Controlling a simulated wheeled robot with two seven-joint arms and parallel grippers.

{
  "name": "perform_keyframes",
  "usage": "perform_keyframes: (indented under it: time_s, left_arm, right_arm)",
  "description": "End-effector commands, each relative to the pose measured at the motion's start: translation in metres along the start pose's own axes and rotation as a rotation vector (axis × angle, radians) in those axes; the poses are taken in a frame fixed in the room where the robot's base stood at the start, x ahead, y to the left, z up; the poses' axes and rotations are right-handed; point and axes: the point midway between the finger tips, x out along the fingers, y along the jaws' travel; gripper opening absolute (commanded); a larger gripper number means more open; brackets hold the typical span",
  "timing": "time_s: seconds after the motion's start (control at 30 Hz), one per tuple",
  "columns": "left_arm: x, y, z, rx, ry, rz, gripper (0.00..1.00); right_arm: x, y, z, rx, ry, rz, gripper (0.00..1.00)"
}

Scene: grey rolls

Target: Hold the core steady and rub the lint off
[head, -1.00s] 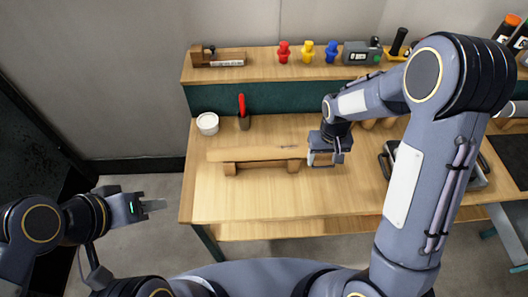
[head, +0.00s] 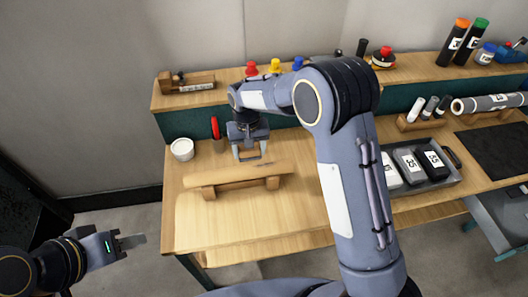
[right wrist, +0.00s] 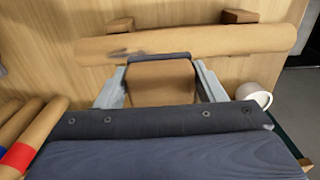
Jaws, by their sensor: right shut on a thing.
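The tan cardboard core (head: 238,176) lies level across two wooden cradle blocks (head: 208,193) on the bench. In the right wrist view the core (right wrist: 210,41) runs across the top, with a small grey patch of lint (right wrist: 122,53) left of centre. My right gripper (head: 249,153) is just behind the core's middle. It is shut on a tan block (right wrist: 160,85) with a dark edge (right wrist: 158,56) facing the core. I cannot tell whether that edge touches the core. My left gripper (head: 132,240) is off the bench at lower left, empty and away from the core; its finger gap is unclear.
A white cup (head: 182,149) and a red-handled tool (head: 216,129) stand left on the bench. Rolls (right wrist: 20,140) lie near my right gripper. A raised shelf (head: 186,98) runs along the back; the front bench is clear.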

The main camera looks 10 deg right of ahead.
Motion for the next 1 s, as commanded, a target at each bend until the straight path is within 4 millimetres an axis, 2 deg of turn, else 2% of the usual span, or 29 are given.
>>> perform_keyframes:
  time_s: [0.23, 0.3, 0.77, 0.8, 1.0]
  left_arm:
    - [0.0, 0.0, 0.0, 0.0, 0.0, 0.0, 0.36]
    - [0.0, 0.0, 0.0, 0.0, 0.0, 0.0, 0.36]
    - [0.0, 0.0, 0.0, 0.0, 0.0, 0.0, 0.36]
    - [0.0, 0.0, 0.0, 0.0, 0.0, 0.0, 0.36]
    - [0.0, 0.0, 0.0, 0.0, 0.0, 0.0, 0.36]
  right_arm:
    - [0.043, 0.001, 0.002, 0.001, -0.006, 0.002, 0.45]
    - [0.038, 0.019, 0.0, 0.007, 0.001, -0.001, 0.45]
    - [0.038, 0.11, 0.0, 0.006, 0.001, 0.0, 0.45]
    - [0.037, 0.115, 0.0, 0.004, 0.001, -0.001, 0.45]
    - [0.011, 0.111, 0.0, 0.001, 0.002, -0.001, 0.45]
